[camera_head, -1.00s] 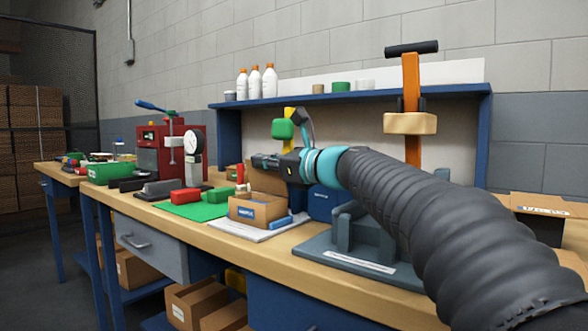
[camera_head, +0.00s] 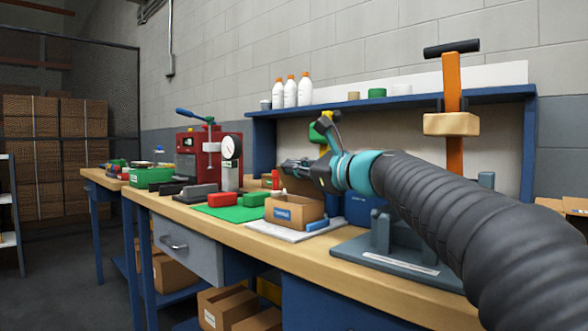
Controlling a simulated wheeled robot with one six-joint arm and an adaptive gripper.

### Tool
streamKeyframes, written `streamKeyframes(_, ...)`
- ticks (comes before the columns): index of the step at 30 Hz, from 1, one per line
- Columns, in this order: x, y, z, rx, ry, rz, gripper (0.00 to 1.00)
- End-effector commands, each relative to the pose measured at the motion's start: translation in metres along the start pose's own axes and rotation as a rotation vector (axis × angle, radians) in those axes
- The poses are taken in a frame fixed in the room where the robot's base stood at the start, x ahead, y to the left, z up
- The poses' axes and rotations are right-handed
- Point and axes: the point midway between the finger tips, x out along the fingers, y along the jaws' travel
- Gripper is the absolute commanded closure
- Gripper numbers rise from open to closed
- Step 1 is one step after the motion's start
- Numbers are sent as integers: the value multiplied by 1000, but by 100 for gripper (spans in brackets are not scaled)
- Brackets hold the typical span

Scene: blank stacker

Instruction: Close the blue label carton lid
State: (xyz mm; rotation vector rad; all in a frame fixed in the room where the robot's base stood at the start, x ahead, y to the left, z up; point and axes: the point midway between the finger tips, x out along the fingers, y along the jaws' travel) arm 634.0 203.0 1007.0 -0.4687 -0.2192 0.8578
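A small brown carton with a blue label (camera_head: 294,211) stands on a white board on the workbench, in the middle of the view. Its top looks open, with brown cardboard rising behind it, partly hidden by my gripper. My gripper (camera_head: 288,166) is above the carton, reaching in from the right with its fingers pointing left. The fingers look apart from the carton's front wall. They are small and dark, and I cannot tell whether they are open or shut.
A small blue block (camera_head: 318,224) lies beside the carton. A green mat (camera_head: 226,212) with red and green blocks is to the left, near a red press (camera_head: 193,147). A grey fixture (camera_head: 385,262) stands on the right. Blue shelving (camera_head: 262,150) backs the bench.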

Motion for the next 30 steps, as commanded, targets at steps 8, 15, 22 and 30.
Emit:
streamKeyframes(8,0,0,0,1,0,0,71)
streamKeyframes(15,-2,0,0,1,0,-1,71)
streamKeyframes(22,-32,-1,0,1,1,-4,71)
streamKeyframes(30,-86,-1,0,0,1,-5,71)
